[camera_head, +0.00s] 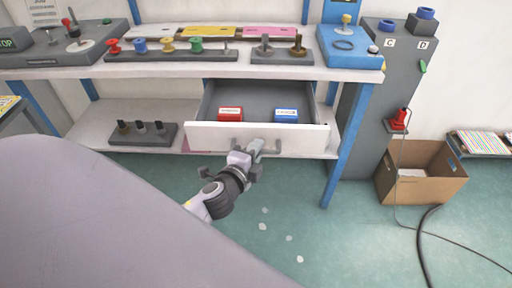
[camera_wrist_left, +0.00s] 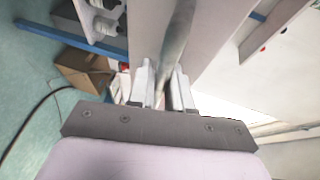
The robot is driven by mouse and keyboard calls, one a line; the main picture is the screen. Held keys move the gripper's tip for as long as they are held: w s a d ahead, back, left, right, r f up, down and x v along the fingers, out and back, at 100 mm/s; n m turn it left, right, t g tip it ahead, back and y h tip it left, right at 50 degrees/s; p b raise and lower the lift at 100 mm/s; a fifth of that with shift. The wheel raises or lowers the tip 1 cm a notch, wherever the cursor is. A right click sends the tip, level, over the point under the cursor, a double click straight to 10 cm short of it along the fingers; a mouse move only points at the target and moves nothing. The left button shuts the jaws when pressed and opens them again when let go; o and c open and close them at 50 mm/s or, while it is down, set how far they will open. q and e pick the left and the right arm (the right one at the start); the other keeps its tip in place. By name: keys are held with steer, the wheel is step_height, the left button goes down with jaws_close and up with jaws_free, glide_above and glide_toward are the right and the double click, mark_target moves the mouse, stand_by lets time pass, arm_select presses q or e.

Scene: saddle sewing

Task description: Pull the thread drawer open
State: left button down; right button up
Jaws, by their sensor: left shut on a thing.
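The thread drawer (camera_head: 205,139) is a white-fronted drawer under the workbench. It stands pulled out, and its grey inside shows. A red box (camera_head: 230,114) and a blue box (camera_head: 286,116) are in it. A grey bar handle (camera_head: 238,146) is on its front. In the left wrist view the handle bar (camera_wrist_left: 178,45) runs between the fingers (camera_wrist_left: 163,90). The gripper hides part of the handle. My right gripper is in neither view.
The bench top (camera_head: 150,68) holds spools on a grey rack. A lower shelf (camera_head: 90,130) carries a dark rack (camera_head: 143,134). A blue leg (camera_head: 344,150) stands right of the drawer. A cardboard box (camera_head: 425,185) and a cable are on the floor at right.

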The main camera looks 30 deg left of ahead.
arm_select(q)
steer(key=c, duration=1.4)
jaws_free()
steer(key=shift+s, duration=0.15)
steer(key=v, duration=0.7)
steer(key=s+d+f+n+g+h+p, duration=0.4)
steer(key=s+d+f+n, duration=0.4)
steer(key=s+n, duration=0.4)
steer(key=shift+n+g+h+p, duration=0.4)
steer(key=shift+n+g+p, duration=0.25)
steer(key=shift+p, duration=0.3)
